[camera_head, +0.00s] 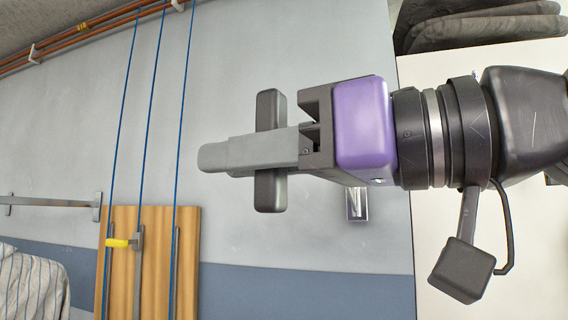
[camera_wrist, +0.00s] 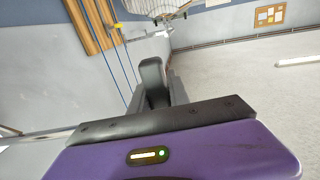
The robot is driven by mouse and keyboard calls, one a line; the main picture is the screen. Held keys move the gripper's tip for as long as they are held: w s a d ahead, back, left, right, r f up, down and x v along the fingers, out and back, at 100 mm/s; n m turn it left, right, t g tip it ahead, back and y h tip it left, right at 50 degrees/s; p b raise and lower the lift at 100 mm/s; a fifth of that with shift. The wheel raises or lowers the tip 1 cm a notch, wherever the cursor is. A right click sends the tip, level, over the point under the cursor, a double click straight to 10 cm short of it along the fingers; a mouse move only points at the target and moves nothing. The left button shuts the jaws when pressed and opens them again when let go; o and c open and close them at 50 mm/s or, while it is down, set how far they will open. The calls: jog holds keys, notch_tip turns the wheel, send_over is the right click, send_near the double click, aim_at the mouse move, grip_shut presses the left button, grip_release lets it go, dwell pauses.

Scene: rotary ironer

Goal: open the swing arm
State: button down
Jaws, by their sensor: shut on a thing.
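My gripper (camera_head: 215,157) reaches in from the right in the head view, with its grey fingers pointing left. It is shut on a short dark bar (camera_head: 270,192), which crosses the fingers and sticks out above and below them. In the wrist view the rounded end of the dark bar (camera_wrist: 152,72) shows between the fingers of my gripper (camera_wrist: 156,98). The bar looks like a handle. I cannot see what it joins to, and I cannot make out the rest of the swing arm.
A wooden board (camera_head: 154,222) with metal strips and a yellow grip (camera_head: 117,243) stands lower left. Blue lines (camera_head: 150,105) run past it. A metal rail (camera_head: 45,202) and striped cloth (camera_head: 30,285) are at far left.

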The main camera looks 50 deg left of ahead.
jog(key=a+t, duration=0.1)
jog(key=a+m+t, duration=0.1)
jog(key=a, duration=0.1)
jog(key=s+a+y, duration=0.1)
jog(key=shift+a+m+t, duration=0.4)
jog(key=c, duration=1.2)
grip_release()
jog(key=shift+c, duration=0.2)
jog(key=shift+b+v, duration=1.2)
jog(key=shift+v, duration=2.75)
jog(key=shift+w+d, duration=0.1)
jog(key=w+d+p, duration=0.1)
jog(key=w+d, duration=0.3)
jog(key=d, duration=0.3)
jog(key=shift+w+d, duration=0.2)
jog(key=shift+w, duration=0.1)
